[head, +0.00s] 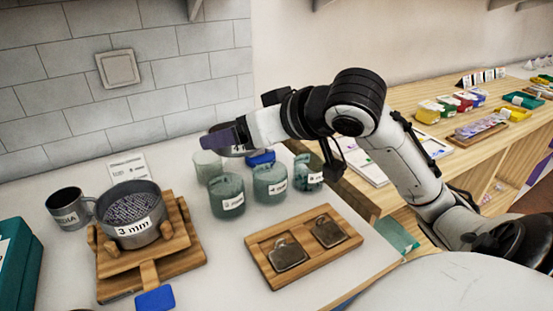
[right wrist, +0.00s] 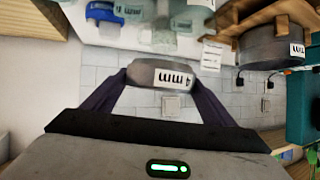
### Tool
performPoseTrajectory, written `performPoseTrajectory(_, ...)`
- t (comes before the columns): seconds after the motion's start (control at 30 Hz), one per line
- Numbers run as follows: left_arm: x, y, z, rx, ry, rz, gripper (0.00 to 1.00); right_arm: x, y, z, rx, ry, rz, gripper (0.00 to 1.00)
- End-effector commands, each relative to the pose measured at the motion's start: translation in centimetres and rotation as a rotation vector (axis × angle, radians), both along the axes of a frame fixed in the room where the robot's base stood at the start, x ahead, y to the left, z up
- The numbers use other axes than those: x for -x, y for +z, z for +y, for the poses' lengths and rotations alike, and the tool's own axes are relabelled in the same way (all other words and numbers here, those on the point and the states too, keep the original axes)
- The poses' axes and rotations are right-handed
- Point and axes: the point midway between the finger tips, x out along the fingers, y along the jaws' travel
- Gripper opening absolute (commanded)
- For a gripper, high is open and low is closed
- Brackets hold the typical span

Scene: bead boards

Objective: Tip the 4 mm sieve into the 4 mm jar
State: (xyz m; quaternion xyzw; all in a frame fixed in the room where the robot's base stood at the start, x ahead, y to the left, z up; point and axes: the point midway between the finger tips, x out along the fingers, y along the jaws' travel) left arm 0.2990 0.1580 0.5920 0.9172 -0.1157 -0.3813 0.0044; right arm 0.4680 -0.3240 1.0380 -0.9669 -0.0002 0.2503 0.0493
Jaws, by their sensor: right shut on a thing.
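My right gripper (head: 226,139) is shut on the grey 4 mm sieve (right wrist: 147,74), above and behind the jars. In the head view the gripper hides most of the sieve; its label shows in the right wrist view, upside down like the rest of that picture. The teal-grey 4 mm jar (head: 268,180) is the middle of three labelled jars on the counter, below and right of the sieve. The sieve's contents and exact tilt cannot be made out. My left gripper is not in view.
Another labelled jar stands on each side, left (head: 226,189) and right (head: 308,167); a paler jar (head: 207,164) is behind. The bead-filled 3 mm sieve (head: 120,232) sits on a wooden stand. A wooden tray (head: 343,248) lies in front of the jars, and a mug (head: 68,208) stands far left.

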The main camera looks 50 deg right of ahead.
Motion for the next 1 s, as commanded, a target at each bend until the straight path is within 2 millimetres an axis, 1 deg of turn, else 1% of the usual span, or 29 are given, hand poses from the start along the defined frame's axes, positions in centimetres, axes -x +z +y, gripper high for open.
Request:
performPoseTrajectory(0.03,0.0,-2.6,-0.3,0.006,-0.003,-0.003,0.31,0.8,-1.7,-1.2,-0.007,0.002,0.011,0.55)
performPoseTrajectory(0.1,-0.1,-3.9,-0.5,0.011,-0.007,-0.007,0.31,2.2,-1.6,-2.1,-0.024,0.020,0.030,0.55)
performPoseTrajectory(0.17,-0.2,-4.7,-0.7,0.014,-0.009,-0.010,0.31,3.4,-1.4,-2.6,-0.038,0.039,0.046,0.55)
performPoseTrajectory(0.3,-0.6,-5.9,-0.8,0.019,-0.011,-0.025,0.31,5.9,-0.8,-2.6,-0.064,0.086,0.082,0.55)
performPoseTrajectory(0.4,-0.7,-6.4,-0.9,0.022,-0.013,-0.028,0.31,7.3,-0.3,-2.2,-0.077,0.117,0.099,0.55)
performPoseTrajectory(0.57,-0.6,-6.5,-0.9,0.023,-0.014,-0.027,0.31,8.4,0.1,-1.8,-0.090,0.144,0.119,0.55)
performPoseTrajectory(0.77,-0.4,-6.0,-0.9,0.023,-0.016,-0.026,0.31,8.4,-0.1,-1.7,-0.119,0.149,0.155,0.55)
performPoseTrajectory(1.0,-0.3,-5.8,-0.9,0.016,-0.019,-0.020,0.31,8.2,-1.2,-1.8,-0.180,0.147,0.237,0.55)
